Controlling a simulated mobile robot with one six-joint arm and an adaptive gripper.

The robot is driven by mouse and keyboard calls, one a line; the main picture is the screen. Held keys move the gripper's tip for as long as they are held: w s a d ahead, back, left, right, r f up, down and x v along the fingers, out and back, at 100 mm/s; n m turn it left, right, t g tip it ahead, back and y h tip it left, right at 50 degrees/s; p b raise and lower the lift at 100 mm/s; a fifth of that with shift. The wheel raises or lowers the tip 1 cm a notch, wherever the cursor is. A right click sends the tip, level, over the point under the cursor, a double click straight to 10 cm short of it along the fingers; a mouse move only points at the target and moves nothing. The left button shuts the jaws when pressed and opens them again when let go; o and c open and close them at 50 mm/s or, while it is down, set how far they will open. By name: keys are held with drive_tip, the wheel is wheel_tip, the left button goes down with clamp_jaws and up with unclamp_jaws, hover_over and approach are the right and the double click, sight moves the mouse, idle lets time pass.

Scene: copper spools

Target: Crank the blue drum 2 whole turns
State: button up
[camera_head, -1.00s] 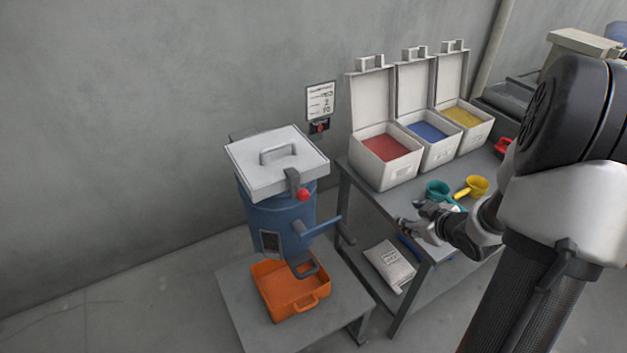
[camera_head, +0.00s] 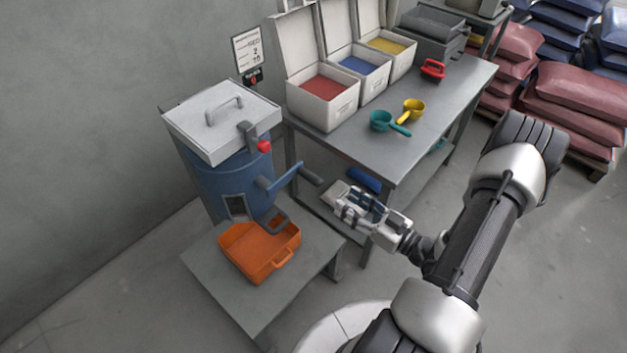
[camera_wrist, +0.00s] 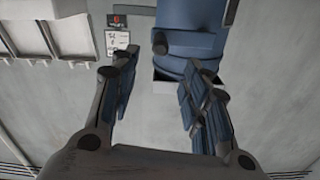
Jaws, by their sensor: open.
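The blue drum (camera_head: 208,184) stands upright with its white lid (camera_head: 205,133) closed. A red knob (camera_head: 264,146) sits on the lid's dark latch. A blue crank arm (camera_head: 284,178) sticks out from the drum's right side and ends in a dark grip (camera_head: 311,175). My gripper (camera_head: 344,197) is open and empty, a short way right of and below the grip in the head view, apart from it. In the wrist view, my open fingers (camera_wrist: 162,76) frame the floor and wall, with the drum (camera_wrist: 190,18) at upper right.
An orange bin (camera_head: 258,262) sits on the low grey stand (camera_head: 215,277) below the drum's outlet. The grey table (camera_head: 445,105) beside it bears open white boxes (camera_head: 325,108), a green scoop (camera_head: 381,121) and a yellow scoop (camera_head: 414,105). A sign (camera_head: 246,50) hangs on the wall.

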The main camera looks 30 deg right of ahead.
sight(322, 185)
drive_tip(key=b+x, duration=0.2)
drive_tip(key=x, duration=1.1)
drive_tip(key=shift+c, duration=0.5)
clamp_jaws()
